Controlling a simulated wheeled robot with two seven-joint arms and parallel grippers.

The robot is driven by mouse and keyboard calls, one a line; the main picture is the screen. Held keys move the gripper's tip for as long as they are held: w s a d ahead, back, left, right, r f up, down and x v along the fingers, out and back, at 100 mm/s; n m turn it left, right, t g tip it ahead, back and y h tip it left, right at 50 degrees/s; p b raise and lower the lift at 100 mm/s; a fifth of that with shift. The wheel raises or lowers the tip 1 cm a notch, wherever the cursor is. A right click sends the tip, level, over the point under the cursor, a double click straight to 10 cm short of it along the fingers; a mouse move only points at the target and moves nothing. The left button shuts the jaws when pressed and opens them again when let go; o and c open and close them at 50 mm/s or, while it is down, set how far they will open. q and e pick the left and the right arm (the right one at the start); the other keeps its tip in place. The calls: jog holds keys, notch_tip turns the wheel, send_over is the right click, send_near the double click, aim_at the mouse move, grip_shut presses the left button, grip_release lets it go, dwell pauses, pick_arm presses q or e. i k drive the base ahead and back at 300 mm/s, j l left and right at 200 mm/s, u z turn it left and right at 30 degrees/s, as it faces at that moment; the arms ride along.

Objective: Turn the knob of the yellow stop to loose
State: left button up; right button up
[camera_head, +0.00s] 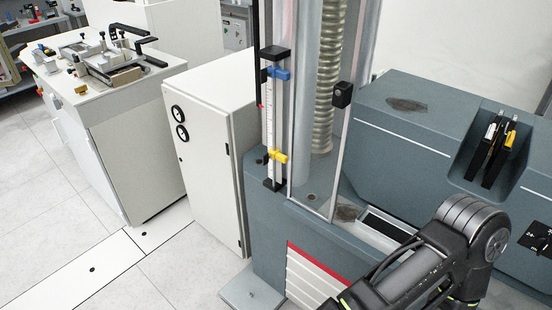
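The yellow stop (279,156) sits low on an upright white scale rod (272,125) at the left of the testing machine's column. Its knob is too small to tell whether it is tight or loose. A blue stop (279,73) sits near the top of the same rod, just under a black bracket. No gripper shows. A dark arm of mine comes in at the lower right and reaches down and left past the bottom edge, apart from the yellow stop. My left arm is out of view.
A clear guard (318,130) stands right beside the scale rod. The grey machine body (400,110) fills the right, with a recess holding tools (496,150). A white cabinet with gauges (208,150) stands close on the left. Tiled floor (60,210) is free farther left.

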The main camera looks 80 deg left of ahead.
aim_at(266, 158)
jog(key=u, duration=3.25)
jog(key=l, duration=1.15)
jog(key=k, duration=0.05)
